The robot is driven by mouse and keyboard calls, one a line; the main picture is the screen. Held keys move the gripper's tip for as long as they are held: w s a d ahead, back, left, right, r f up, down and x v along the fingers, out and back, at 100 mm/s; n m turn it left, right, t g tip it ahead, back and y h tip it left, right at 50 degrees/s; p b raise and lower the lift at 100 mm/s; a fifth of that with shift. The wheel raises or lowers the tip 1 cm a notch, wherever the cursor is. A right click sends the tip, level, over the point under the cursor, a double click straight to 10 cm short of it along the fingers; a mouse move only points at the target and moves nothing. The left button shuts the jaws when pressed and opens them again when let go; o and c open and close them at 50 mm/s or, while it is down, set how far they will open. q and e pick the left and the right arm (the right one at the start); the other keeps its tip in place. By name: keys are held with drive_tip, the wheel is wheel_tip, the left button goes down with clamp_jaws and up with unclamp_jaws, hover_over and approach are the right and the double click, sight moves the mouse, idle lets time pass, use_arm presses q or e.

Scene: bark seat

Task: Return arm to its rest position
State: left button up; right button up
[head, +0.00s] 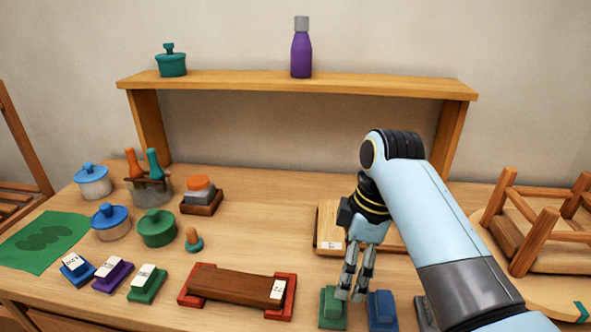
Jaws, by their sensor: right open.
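My right arm (425,200) comes in from the lower right and bends down at its elbow over the table. My right gripper (351,294) points downward, open, with its fingertips close to a green block (329,310) at the table's front. I cannot tell whether the fingers touch the block. I see nothing between the fingers. My left gripper and arm are not in view.
A blue block (382,312) stands right of the gripper. A wooden board (327,225) lies partly behind it. A brown bar in red holders (235,284) lies left. A raised shelf (290,80) spans the back. An upturned stool (540,225) stands right.

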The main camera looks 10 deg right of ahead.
drive_tip(key=s+d+r+m+t+h, duration=0.15)
drive_tip(key=s+d+m, duration=0.25)
drive_tip(key=s, duration=0.4)
drive_tip(key=s+d+r+m+t, duration=0.1)
drive_tip(key=s+d+r+m, duration=0.1)
drive_tip(key=s+d+m, duration=0.45)
drive_tip(key=s+d+r+m+t+h, duration=0.1)
drive_tip(key=s+r+m, duration=0.15)
drive_tip(key=s, duration=0.75)
wheel_tip(320, 180, down, 34)
drive_tip(key=d+g+b, duration=0.2)
drive_tip(key=b, duration=0.7)
drive_tip(key=s+f+b, duration=0.3)
drive_tip(key=s+f, duration=0.3)
drive_tip(key=f, duration=0.3)
drive_tip(key=s+d+f+g+b, duration=0.1)
drive_tip(key=s+f+b, duration=0.2)
drive_tip(key=s+f, duration=0.4)
drive_tip(key=s+f+m+b, duration=0.1)
drive_tip(key=s+f+b, duration=0.3)
drive_tip(key=f, duration=0.8)
drive_tip(key=s, duration=0.2)
drive_tip(key=shift+s+d+f, duration=0.15)
drive_tip(key=shift+s+f, duration=0.2)
drive_tip(key=shift+f, duration=0.05)
